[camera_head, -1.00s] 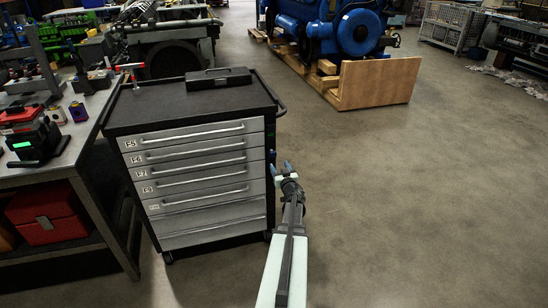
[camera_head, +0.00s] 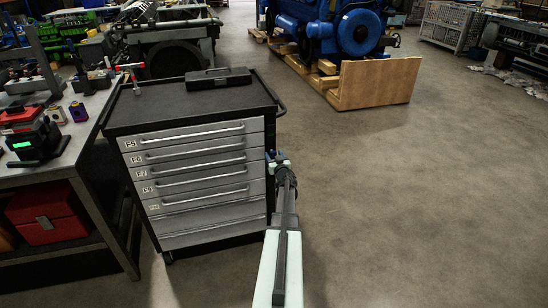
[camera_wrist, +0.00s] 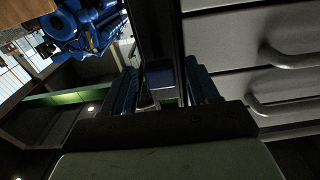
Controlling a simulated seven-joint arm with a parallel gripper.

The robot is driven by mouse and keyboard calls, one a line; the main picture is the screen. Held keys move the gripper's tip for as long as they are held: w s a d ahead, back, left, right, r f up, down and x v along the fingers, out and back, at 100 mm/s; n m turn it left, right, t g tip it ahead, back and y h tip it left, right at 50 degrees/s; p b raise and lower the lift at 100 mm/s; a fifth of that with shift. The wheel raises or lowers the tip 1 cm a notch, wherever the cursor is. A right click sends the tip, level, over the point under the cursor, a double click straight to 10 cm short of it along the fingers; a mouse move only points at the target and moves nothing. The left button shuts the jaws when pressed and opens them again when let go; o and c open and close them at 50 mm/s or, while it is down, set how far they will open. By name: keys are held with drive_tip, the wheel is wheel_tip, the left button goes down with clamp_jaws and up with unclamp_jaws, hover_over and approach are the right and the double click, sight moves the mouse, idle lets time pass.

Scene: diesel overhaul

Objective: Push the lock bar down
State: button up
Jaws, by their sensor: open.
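The tool cabinet (camera_head: 205,190) with grey drawers stands left of my arm in the head view. A dark upright strip (camera_wrist: 157,30), apparently the lock bar on the cabinet's front edge, runs down between my fingers in the wrist view; its lower end is hard to make out. My gripper (camera_head: 276,155) is at the cabinet's front right edge, near the upper drawers. In the wrist view my gripper (camera_wrist: 162,90) is open, its two blue fingers on either side of the strip. I cannot tell whether they touch it.
Drawer handles (camera_wrist: 285,60) stick out close to my right finger in the wrist view. A black case (camera_head: 218,78) lies on the cabinet top. A workbench (camera_head: 85,140) stands at the left. The floor (camera_head: 430,200) to the right is clear.

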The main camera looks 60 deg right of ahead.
clamp_jaws()
idle(0.4)
drive_tip(key=shift+f, duration=1.35)
drive_tip(key=shift+c, duration=1.7)
unclamp_jaws()
drive_tip(key=shift+f, duration=0.1)
drive_tip(key=o, duration=0.3)
drive_tip(key=shift+o, duration=0.2)
drive_tip(key=v, duration=1.3)
drive_tip(key=shift+s+a+r, duration=0.2)
drive_tip(key=shift+s+a, duration=0.05)
drive_tip(key=shift+a, duration=0.05)
